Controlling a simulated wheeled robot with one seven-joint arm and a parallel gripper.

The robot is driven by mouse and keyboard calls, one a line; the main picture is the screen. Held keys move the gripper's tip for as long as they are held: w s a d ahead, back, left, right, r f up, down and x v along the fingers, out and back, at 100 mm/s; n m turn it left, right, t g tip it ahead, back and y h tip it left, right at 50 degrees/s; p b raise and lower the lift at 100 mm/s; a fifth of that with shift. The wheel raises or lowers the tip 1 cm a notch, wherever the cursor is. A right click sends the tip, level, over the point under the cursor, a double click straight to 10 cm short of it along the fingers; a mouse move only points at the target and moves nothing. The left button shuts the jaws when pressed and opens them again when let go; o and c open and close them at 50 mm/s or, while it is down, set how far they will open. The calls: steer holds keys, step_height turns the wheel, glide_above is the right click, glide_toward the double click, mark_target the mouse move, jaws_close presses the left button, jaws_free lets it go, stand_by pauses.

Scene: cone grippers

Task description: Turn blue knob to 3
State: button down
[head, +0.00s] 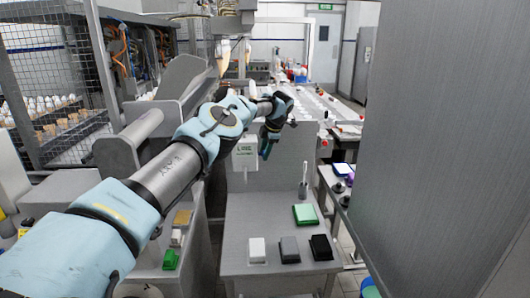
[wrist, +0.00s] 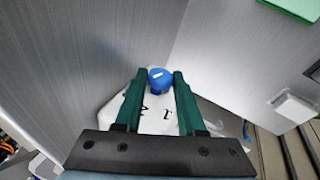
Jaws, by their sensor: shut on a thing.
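The blue knob (wrist: 159,81) shows in the wrist view between the two green fingertips of my gripper (wrist: 161,75). My gripper is shut on the knob, with one finger at each side. A short white mark is on the knob's top. The white dial plate (wrist: 153,122) lies around and below it, with a few black characters; one looks like a 1, and the rest are partly covered by the fingers. In the head view my gripper (head: 267,143) is at the right side of a white box (head: 245,153) on a grey panel. The knob cannot be made out there.
A grey table (head: 261,229) in front holds a green block (head: 305,214), a white block (head: 257,250), a grey block (head: 289,250) and a black block (head: 321,247). A large grey panel (head: 440,150) fills the right side. A wire cage (head: 50,80) stands at left.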

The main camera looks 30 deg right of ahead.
steer(key=shift+f, duration=0.15)
stand_by(0.5)
steer(key=c, duration=0.9)
jaws_free()
steer(key=o, duration=0.4)
steer(key=shift+a+r+t+h, duration=0.1)
steer(key=shift+r+t+h, duration=0.1)
steer(key=shift+t+h, duration=0.15)
